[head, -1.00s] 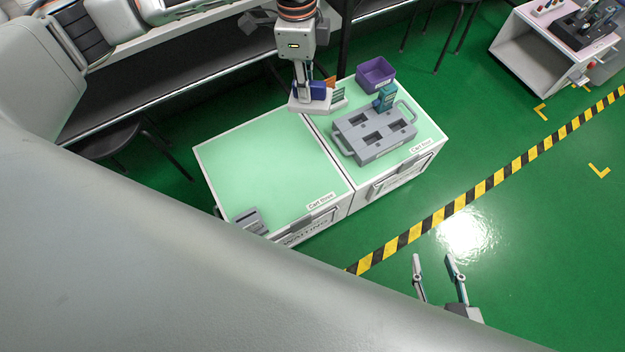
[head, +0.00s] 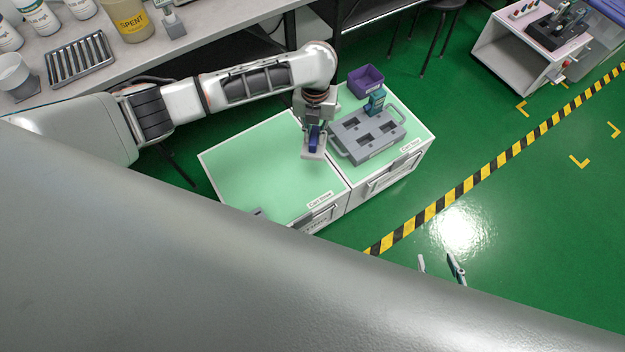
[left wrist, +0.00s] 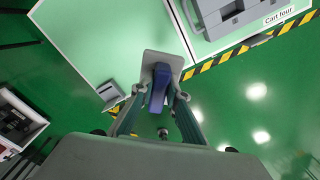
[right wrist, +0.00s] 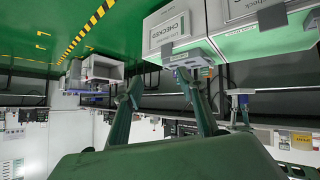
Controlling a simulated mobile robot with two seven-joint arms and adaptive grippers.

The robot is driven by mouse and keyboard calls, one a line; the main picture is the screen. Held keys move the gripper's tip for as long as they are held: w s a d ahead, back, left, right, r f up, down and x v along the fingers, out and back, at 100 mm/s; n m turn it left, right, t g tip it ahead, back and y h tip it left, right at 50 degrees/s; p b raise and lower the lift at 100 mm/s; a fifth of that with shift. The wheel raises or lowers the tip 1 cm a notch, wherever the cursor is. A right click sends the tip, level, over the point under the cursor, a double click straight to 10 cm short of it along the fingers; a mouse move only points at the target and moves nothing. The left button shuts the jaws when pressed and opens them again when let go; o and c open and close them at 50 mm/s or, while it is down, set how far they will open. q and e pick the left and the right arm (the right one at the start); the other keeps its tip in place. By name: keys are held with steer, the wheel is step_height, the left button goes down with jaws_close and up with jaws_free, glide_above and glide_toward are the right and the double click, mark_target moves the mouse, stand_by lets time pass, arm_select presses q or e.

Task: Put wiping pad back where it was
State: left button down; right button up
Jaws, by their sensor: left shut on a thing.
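The wiping pad has a flat grey base (head: 313,153) and a blue handle (left wrist: 160,84). My left gripper (head: 314,128) is shut on the handle and holds the pad over the right side of the left cart top (head: 255,165), near the seam between the carts. The left wrist view shows the handle between the fingers, with the grey base (left wrist: 163,61) beyond it. A grey slotted block (left wrist: 108,92) sits at that cart's front edge, mostly hidden in the head view. My right gripper (head: 441,265) is open and empty over the floor, partly hidden by my body.
The right cart holds a grey carrier (head: 367,134) with rectangular slots and side handles, a teal handheld tester (head: 375,101) and a purple bin (head: 365,80). A bench (head: 200,25) with bottles runs behind the left arm. The left cart's middle is clear.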

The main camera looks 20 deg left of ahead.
mark_target(314, 149)
arm_select(q)
steer(key=shift+s+f+m, duration=0.15)
steer(key=shift+f+m, duration=0.05)
steer(key=shift+m, duration=0.1)
steer(key=f, duration=0.1)
steer(key=f+b, duration=0.1)
steer(key=f, duration=0.1)
steer(key=f+b, duration=0.1)
steer(key=f, duration=0.1)
steer(key=shift+s+d+f, duration=0.1)
steer(key=shift+s+f, duration=0.05)
steer(key=shift+s, duration=0.15)
step_height(314, 149, down, 14)
steer(key=b, duration=0.5)
steer(key=shift+f+b, duration=0.15)
steer(key=shift+b, duration=0.15)
steer(key=shift+w+f, duration=0.3)
steer(key=shift+f, duration=0.2)
steer(key=c, duration=2.1)
jaws_free()
steer(key=shift+o, duration=0.6)
arm_select(e)
steer(key=shift+y, duration=0.6)
steer(key=a, duration=0.2)
steer(key=w+a, duration=0.1)
steer(key=a, duration=0.1)
steer(key=shift+w, duration=0.15)
